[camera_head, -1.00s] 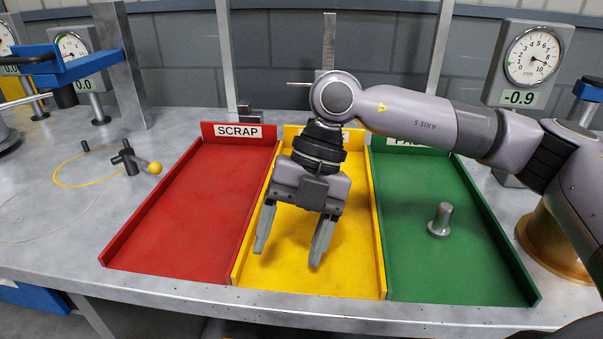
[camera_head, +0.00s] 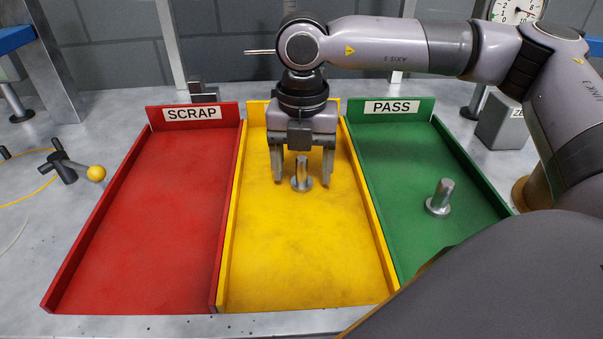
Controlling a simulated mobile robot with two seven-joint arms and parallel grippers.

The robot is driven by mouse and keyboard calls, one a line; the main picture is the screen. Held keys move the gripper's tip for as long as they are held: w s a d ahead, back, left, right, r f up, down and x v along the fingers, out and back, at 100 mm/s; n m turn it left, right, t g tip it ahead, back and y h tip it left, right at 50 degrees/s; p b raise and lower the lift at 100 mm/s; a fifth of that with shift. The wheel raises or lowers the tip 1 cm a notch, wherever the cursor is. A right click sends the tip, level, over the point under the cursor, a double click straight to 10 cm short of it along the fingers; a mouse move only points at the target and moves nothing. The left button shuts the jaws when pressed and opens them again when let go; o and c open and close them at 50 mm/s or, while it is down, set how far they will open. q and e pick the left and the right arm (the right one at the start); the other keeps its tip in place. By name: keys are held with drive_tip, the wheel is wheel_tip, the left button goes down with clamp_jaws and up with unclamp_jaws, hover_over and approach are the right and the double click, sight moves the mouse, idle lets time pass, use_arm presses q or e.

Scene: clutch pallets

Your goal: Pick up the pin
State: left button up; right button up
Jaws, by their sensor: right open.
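A grey metal pin (camera_head: 301,177) with a flanged base stands upright in the yellow tray (camera_head: 305,270). My right gripper (camera_head: 303,181) points down over this tray with its fingers open. One finger is on each side of the pin, with a gap showing on both sides. The exact depth of the fingers relative to the pin is hard to tell. A second similar pin (camera_head: 440,197) stands in the green PASS tray (camera_head: 400,150), apart from the gripper. My left gripper is not in view.
The red SCRAP tray (camera_head: 170,210) to the left is empty. Low walls separate the trays. A lever with a yellow knob (camera_head: 96,173) stands on the bench at the left. A dial gauge (camera_head: 517,12) stands at the back right.

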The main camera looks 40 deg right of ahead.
sight(301, 158)
drive_tip(key=shift+f, duration=0.5)
drive_tip(key=shift+c, duration=0.3)
drive_tip(key=c, duration=1.2)
drive_tip(key=shift+r, duration=0.15)
wheel_tip(301, 158, up, 20)
drive_tip(key=shift+w+a+f+p, duration=0.1)
drive_tip(key=shift+p, duration=0.75)
